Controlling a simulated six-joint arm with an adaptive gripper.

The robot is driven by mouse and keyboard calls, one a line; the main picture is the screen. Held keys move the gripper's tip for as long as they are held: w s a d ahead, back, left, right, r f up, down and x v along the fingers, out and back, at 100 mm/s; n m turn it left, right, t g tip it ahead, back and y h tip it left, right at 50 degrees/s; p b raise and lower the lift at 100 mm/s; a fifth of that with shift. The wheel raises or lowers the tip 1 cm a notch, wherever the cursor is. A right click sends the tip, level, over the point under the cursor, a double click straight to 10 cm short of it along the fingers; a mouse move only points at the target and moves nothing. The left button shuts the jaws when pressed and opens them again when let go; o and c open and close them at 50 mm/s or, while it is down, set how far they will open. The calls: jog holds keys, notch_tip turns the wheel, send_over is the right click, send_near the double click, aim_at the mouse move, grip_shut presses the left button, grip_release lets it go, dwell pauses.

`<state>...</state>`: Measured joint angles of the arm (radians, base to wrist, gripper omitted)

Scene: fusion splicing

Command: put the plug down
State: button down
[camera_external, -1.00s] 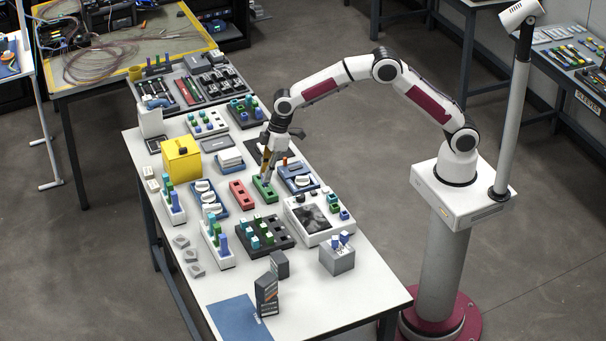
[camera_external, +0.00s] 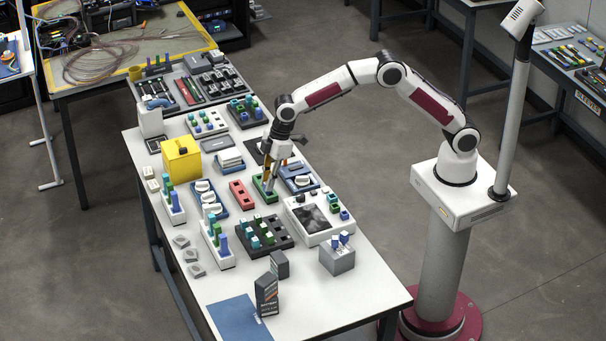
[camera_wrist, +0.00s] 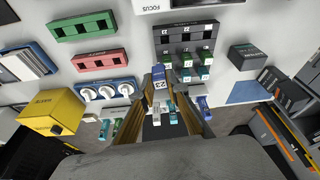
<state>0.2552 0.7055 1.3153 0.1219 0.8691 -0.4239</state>
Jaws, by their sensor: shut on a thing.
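In the wrist view a plug (camera_wrist: 159,78) with a blue end and a white label, reading something like 23, sits between the gold fingers of my gripper (camera_wrist: 158,92). My gripper is shut on it. In the external view my gripper (camera_external: 268,184) points down over the green block (camera_external: 262,188) in the middle of the table. I cannot tell whether the plug touches the block, as the fingers cover its lower end. The green block also shows in the wrist view (camera_wrist: 85,27), at the upper left.
A red block (camera_external: 242,195) lies left of the green one. A blue unit (camera_external: 299,179) stands close on the right, a dark tray of plugs (camera_external: 283,243) in front. A yellow box (camera_external: 181,160) stands at the left.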

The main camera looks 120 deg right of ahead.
jog(key=a+r+n, duration=0.2)
jog(key=a+r, duration=0.2)
jog(key=a, duration=1.2)
notch_tip(320, 180, up, 3)
jog(key=m+h, duration=0.2)
jog(key=m, duration=0.6)
send_over(327, 246)
jog(key=shift+d+f, duration=0.1)
jog(key=shift+f, duration=0.1)
jog(key=shift+f, duration=2.55)
jog(key=shift+f, duration=2.5)
